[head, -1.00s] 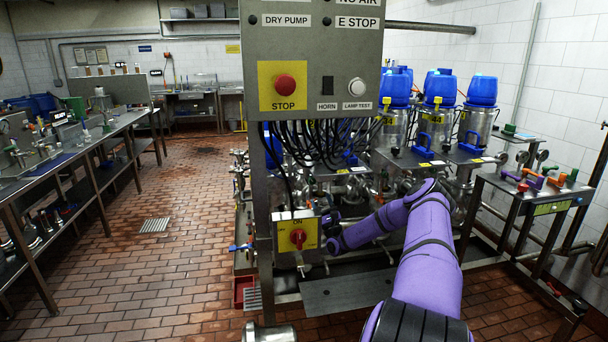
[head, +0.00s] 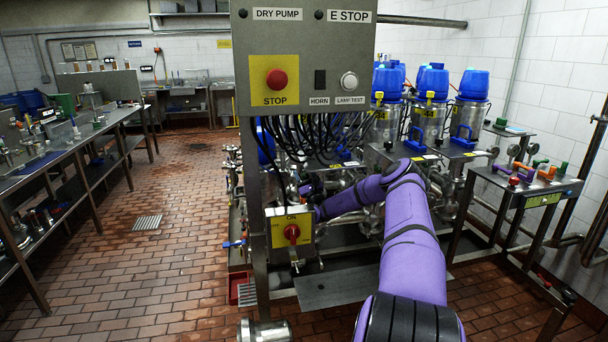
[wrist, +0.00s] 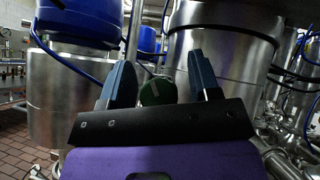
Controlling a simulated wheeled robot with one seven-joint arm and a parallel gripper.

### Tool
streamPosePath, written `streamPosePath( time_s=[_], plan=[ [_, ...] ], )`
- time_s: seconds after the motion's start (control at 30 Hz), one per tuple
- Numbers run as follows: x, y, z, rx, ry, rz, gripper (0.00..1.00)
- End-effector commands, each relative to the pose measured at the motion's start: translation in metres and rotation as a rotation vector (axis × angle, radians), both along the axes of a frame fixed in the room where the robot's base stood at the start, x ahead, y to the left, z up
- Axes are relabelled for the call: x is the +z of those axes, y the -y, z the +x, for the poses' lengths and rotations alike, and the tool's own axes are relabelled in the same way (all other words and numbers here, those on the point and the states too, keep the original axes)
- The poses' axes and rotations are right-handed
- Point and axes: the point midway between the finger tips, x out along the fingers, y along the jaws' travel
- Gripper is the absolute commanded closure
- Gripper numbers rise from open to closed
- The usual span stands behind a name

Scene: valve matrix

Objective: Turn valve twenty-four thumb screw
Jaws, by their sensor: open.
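My gripper (wrist: 158,64) shows in the wrist view with its two blue fingers apart. A dark green rounded knob (wrist: 156,92) shows between the fingers; I cannot tell whether it is the valve twenty-four thumb screw or whether anything touches it. Steel cylinders with blue tops stand just beyond: one at left (wrist: 75,95) and one at right (wrist: 222,50). In the head view my purple arm reaches forward and bends left among the valves and pipes (head: 340,185). The gripper end is hidden there behind the control panel's post and cables. No number twenty-four can be read.
A control panel (head: 310,90) with a red stop button stands in front of the valve matrix. A switch box (head: 290,232) with a red knob is below it. A metal side table (head: 520,185) with coloured handles stands at right. The brick floor at left (head: 170,275) is open.

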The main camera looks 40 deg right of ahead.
Motion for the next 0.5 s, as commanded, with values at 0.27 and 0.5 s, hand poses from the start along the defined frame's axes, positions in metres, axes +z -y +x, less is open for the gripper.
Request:
streamPosePath(
  time_s=[0.27,0.5],
  plan=[
    [0.0,0.0,0.0002,0.0,0.0,0.0,0.57],
    [-0.0002,-0.0001,0.0001,0.0,0.0,0.0,0.93]
  ],
)
